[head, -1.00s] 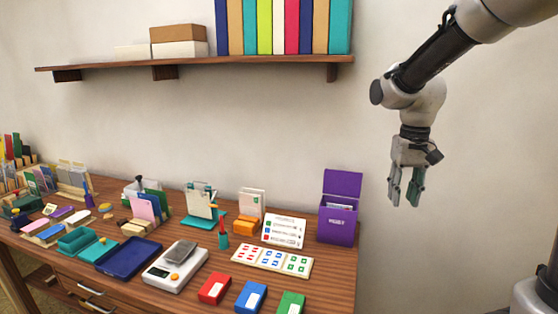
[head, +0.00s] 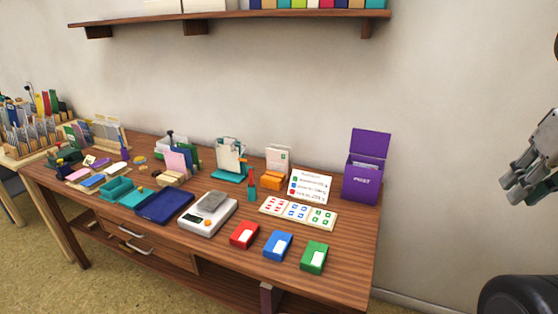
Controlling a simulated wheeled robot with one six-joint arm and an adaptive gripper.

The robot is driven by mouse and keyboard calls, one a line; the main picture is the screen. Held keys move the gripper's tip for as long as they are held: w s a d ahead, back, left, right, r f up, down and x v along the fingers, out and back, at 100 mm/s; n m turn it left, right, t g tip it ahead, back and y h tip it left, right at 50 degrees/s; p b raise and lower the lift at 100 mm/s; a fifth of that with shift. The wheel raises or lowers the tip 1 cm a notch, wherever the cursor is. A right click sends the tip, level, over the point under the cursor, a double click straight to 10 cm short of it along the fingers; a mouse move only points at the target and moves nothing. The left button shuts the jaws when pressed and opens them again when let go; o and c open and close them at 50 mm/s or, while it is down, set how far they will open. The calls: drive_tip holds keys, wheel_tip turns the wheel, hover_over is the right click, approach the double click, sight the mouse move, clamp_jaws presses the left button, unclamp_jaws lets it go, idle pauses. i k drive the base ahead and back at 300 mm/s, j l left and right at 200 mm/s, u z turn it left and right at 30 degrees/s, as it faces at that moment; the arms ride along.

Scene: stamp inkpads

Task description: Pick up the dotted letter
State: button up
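I cannot make out dots on any letter at this size. Pink and green letters or cards (head: 178,163) stand in a sorter further left. A purple post box (head: 362,181) with its lid up stands at the desk's right end. My gripper (head: 513,190) is at the right edge, partly cut off, its fingers apart and empty, well away from the desk.
The wooden desk (head: 345,272) also holds a scale (head: 207,213), a navy tray (head: 165,206), red (head: 244,235), blue (head: 278,246) and green (head: 314,257) inkpads, and a stamp sheet (head: 298,212). A shelf (head: 230,22) hangs above.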

sight(277, 159)
drive_tip(key=k+j, duration=0.15)
drive_tip(key=j, duration=0.2)
drive_tip(key=k+j+z, duration=0.15)
drive_tip(key=j, duration=0.2)
drive_tip(key=k+j, duration=0.2)
drive_tip(key=i+j+z, duration=0.1)
drive_tip(key=j, duration=0.4)
drive_tip(key=i+j+z, duration=0.1)
drive_tip(key=j, duration=0.35)
drive_tip(key=i+j+z, duration=0.1)
drive_tip(key=j, duration=0.45)
drive_tip(key=i+j, duration=0.3)
drive_tip(key=i+j+z, duration=0.15)
drive_tip(key=j, duration=0.3)
drive_tip(key=i, duration=0.1)
